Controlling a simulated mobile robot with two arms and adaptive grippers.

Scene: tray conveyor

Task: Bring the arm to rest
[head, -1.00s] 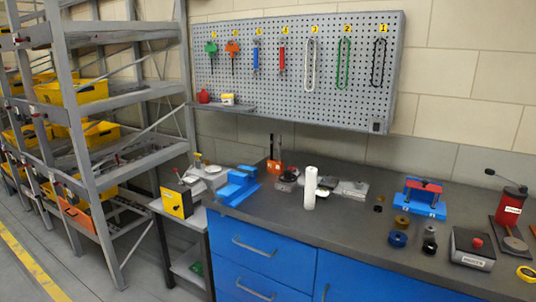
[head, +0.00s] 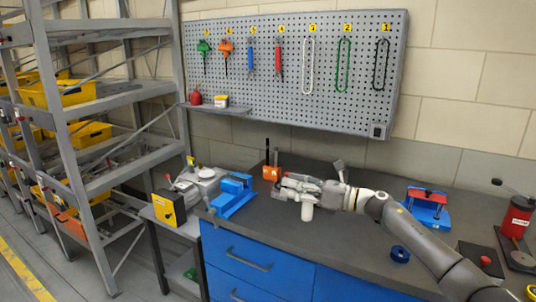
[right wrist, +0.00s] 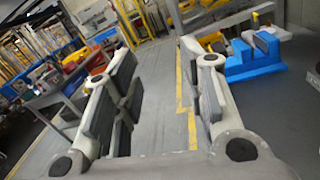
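My right arm reaches in from the lower right across the dark workbench (head: 345,237) in the head view. My left gripper is in neither view.
A red-and-blue fixture (head: 428,206) and a blue ring (head: 400,254) lie near the arm. A pegboard (head: 300,70) hangs behind.

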